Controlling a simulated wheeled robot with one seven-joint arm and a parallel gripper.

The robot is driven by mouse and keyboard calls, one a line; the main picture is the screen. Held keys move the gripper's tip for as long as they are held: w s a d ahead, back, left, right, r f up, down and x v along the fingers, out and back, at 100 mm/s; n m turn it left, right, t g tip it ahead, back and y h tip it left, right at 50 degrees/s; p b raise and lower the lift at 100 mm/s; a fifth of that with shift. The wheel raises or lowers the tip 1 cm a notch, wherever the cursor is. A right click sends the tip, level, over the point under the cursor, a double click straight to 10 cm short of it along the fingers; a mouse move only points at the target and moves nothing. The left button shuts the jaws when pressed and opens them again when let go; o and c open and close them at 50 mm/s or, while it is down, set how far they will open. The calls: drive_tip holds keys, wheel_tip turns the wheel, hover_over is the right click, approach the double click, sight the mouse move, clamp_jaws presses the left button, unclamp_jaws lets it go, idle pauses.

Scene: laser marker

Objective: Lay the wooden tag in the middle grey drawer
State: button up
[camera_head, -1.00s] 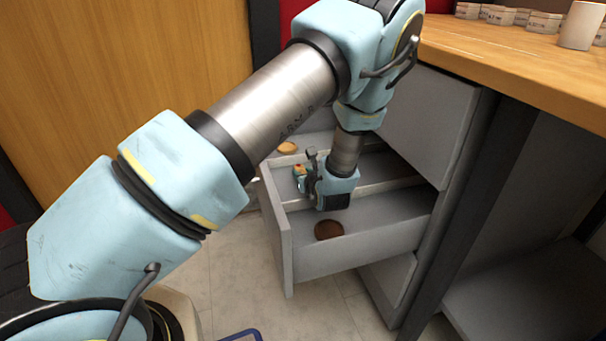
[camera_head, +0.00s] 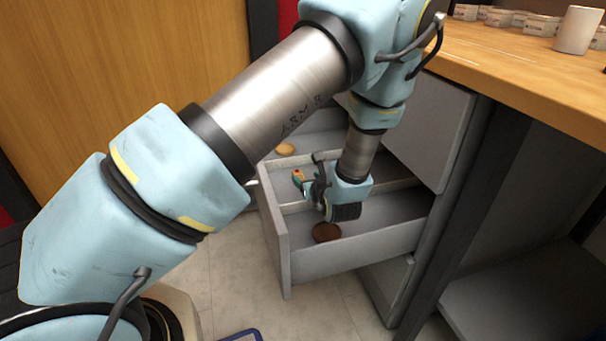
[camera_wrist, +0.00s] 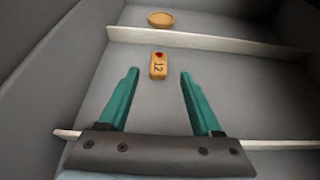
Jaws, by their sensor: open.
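The wooden tag (camera_head: 297,174) is a small orange block. In the wrist view the tag (camera_wrist: 158,68) shows a red dot and the number 12. It appears to lie on the floor of a compartment of the open grey drawer (camera_head: 310,266), between two thin pale dividers. My gripper (camera_head: 308,184) is low over the drawer. In the wrist view its two teal fingers are spread, with the tag in the gap near the fingertips and visible space on both sides. Neither finger appears to touch it.
A dark brown disc (camera_head: 326,232) lies in the near compartment, below my gripper. A pale disc (camera_head: 286,149) lies beyond the far divider (camera_wrist: 210,41). The wooden worktop (camera_head: 530,65) with a white cup (camera_head: 577,30) stands above right.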

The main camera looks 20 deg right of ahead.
drive_tip(key=v, duration=0.6)
drive_tip(key=shift+r+p, duration=0.2)
drive_tip(key=shift+p, duration=0.1)
